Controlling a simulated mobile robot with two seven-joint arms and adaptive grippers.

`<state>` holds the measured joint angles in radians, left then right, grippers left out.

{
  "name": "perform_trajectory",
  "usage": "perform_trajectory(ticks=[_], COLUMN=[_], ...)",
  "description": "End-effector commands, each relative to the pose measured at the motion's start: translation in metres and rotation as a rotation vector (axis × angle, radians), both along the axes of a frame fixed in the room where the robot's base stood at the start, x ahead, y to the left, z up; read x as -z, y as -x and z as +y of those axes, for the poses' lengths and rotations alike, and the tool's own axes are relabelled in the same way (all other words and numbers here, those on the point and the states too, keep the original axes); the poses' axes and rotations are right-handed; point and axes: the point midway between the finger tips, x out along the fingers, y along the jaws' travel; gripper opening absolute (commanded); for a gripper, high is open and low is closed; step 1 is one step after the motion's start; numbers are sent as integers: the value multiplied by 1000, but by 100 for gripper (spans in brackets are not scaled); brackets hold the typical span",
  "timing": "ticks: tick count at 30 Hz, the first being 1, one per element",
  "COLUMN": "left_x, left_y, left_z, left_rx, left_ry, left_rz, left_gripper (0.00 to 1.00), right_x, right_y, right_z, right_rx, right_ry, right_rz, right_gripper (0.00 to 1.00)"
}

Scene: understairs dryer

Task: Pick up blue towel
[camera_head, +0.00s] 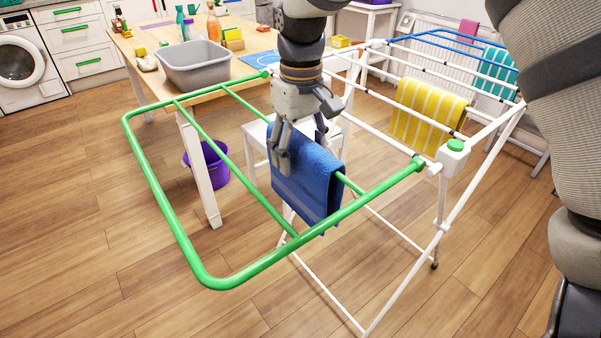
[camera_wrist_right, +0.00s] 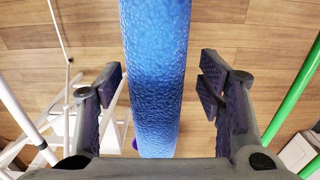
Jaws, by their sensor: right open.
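The blue towel (camera_head: 308,182) hangs folded over a green bar of the drying rack (camera_head: 190,253) in the head view. In the right wrist view the towel (camera_wrist_right: 155,75) shows from above as a blue strip running between the two fingers. My right gripper (camera_head: 302,150) comes down from above at the towel's upper edge. In the wrist view the right gripper (camera_wrist_right: 160,90) is open, one finger on each side of the towel, with visible gaps on both sides. My left gripper is not seen.
A yellow striped towel (camera_head: 428,112) and a teal towel (camera_head: 495,73) hang further along the rack. A wooden table (camera_head: 150,80) with a grey basin (camera_head: 194,64) stands behind at left. A purple bucket (camera_head: 208,165) sits under it. The floor at left is clear.

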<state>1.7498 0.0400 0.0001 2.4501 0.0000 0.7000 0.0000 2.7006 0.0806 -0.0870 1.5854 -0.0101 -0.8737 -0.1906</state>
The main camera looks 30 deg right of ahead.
Motion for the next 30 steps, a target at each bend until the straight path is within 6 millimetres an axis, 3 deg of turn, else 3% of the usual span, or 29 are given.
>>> perform_trajectory(ticks=[1, 5, 13, 21, 30], left_x=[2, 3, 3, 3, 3], left_y=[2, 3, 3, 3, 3], left_z=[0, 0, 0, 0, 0], left_rx=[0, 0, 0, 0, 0], left_ry=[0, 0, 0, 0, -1], left_rz=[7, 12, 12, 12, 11], left_gripper=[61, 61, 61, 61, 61], right_x=[14, 35, 39, 39, 36], right_y=[0, -1, -2, -2, -2], right_z=[-2, -3, -3, -3, -3], right_rx=[1, 0, 0, 0, 0], right_ry=[0, -1, 0, 0, 0], right_rz=[9, 5, -1, -1, -1], right_gripper=[62, 62, 62, 8, 8])
